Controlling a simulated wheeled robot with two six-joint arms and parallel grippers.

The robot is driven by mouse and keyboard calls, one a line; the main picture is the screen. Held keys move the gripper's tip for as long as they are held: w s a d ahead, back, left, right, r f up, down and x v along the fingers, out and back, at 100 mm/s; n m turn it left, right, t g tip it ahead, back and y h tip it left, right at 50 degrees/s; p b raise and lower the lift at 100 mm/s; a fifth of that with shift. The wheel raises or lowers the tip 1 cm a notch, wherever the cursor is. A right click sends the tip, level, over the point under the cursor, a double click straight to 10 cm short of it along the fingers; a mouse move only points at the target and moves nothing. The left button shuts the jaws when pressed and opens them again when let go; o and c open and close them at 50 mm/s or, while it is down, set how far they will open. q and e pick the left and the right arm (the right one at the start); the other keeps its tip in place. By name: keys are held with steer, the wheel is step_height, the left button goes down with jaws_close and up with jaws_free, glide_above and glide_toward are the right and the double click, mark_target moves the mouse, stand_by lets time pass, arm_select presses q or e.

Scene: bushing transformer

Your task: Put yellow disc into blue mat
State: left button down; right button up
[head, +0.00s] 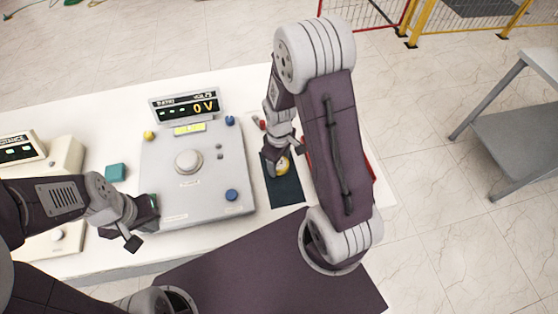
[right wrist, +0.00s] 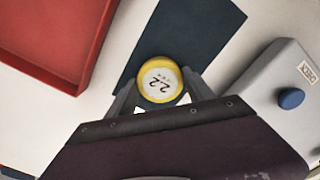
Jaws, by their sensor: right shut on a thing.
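The yellow disc (right wrist: 160,78), with a white face marked "2.2", sits between the fingers of my right gripper (right wrist: 158,96), which is shut on it. In the head view the disc (head: 283,166) and my right gripper (head: 281,158) are over the upper part of the dark blue mat (head: 287,192). The mat also shows in the right wrist view (right wrist: 190,35). I cannot tell whether the disc touches the mat. My left gripper (head: 143,223) is at the lower left corner of the grey device, its fingers apart and nothing visible between them.
The grey device (head: 165,170) with a knob and a display reading 0 V stands left of the mat. A red tray (right wrist: 50,45) lies on the mat's other side, mostly behind my right arm in the head view. A teal block (head: 115,172) sits left of the device.

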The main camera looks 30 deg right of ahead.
mark_target(279, 164)
steer(key=shift+s+f, duration=0.1)
steer(key=o, duration=1.7)
steer(key=shift+c, duration=0.2)
step_height(279, 164, up, 12)
steer(key=p, duration=0.1)
steer(key=s+a+f+m+t, duration=0.1)
steer(key=s+a+m, duration=0.2)
steer(key=s+m, duration=0.3)
steer(key=shift+s+f+m, duration=0.3)
steer(key=shift+s+f, duration=0.05)
steer(key=shift+s, duration=0.05)
